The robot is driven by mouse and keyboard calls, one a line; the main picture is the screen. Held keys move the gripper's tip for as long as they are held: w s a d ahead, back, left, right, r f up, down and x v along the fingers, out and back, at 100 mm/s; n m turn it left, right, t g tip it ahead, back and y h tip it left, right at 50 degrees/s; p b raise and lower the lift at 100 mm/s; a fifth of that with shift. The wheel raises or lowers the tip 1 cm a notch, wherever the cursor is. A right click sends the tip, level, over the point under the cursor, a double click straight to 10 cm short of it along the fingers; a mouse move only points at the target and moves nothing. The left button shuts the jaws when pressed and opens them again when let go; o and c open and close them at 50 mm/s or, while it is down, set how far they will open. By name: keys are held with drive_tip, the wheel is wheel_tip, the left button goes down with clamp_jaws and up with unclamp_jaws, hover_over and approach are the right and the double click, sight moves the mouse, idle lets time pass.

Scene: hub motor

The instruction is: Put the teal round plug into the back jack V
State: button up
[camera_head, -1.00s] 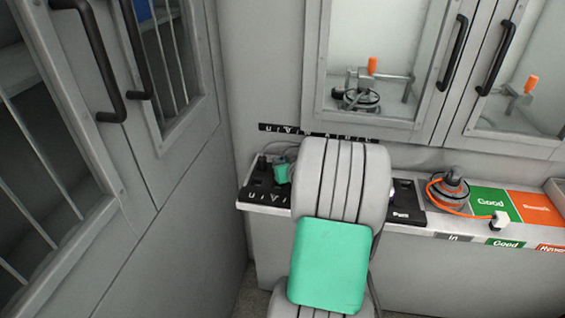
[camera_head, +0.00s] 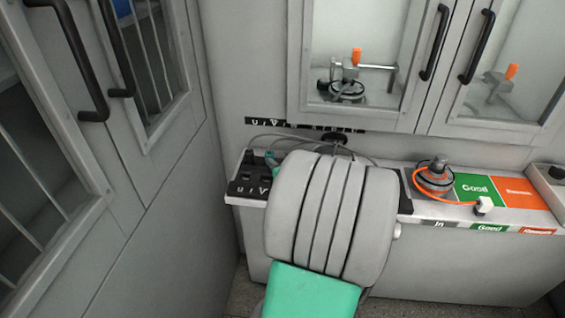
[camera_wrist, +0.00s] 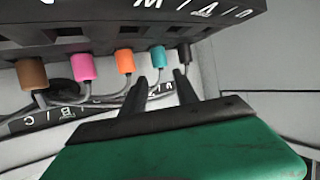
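The teal round plug (camera_wrist: 158,57) is in the wrist view, at the edge of a dark jack block (camera_wrist: 20,38), in a row with other plugs. A small teal spot that looks like it shows in the head view (camera_head: 270,157). My gripper (camera_wrist: 161,77) has two black fingers spread apart, with the tips just short of the teal plug and on either side of its line. Nothing is held between them. In the head view my arm hides most of the gripper. I cannot tell which opening is back jack V.
Brown (camera_wrist: 31,73), pink (camera_wrist: 83,67), orange (camera_wrist: 124,62) and black (camera_wrist: 184,54) plugs sit close beside the teal one, with grey cables hanging below. A motor with an orange cable (camera_head: 436,178) stands right on the bench. Cabinets stand left and behind.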

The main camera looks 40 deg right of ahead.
drive_tip(key=v, duration=0.3)
drive_tip(key=shift+s, duration=0.1)
drive_tip(key=w+a+y, duration=0.1)
drive_tip(key=a, duration=0.2)
drive_tip(key=w+a+f+n+g+y, duration=0.1)
drive_tip(key=a, duration=0.2)
drive_tip(key=w+a+f+n, duration=0.1)
drive_tip(key=a, duration=0.1)
drive_tip(key=shift+w+a+g+y, duration=0.15)
drive_tip(key=shift+a+g+y, duration=0.15)
drive_tip(key=shift+a+y, duration=0.1)
drive_tip(key=a+f+n+g+y, duration=0.2)
drive_tip(key=a+g, duration=0.1)
drive_tip(key=a, duration=0.9)
drive_tip(key=s+a+g, duration=0.5)
drive_tip(key=s+a, duration=0.6)
drive_tip(key=shift+s+g, duration=0.35)
drive_tip(key=shift+g, duration=0.05)
drive_tip(key=shift+f, duration=0.1)
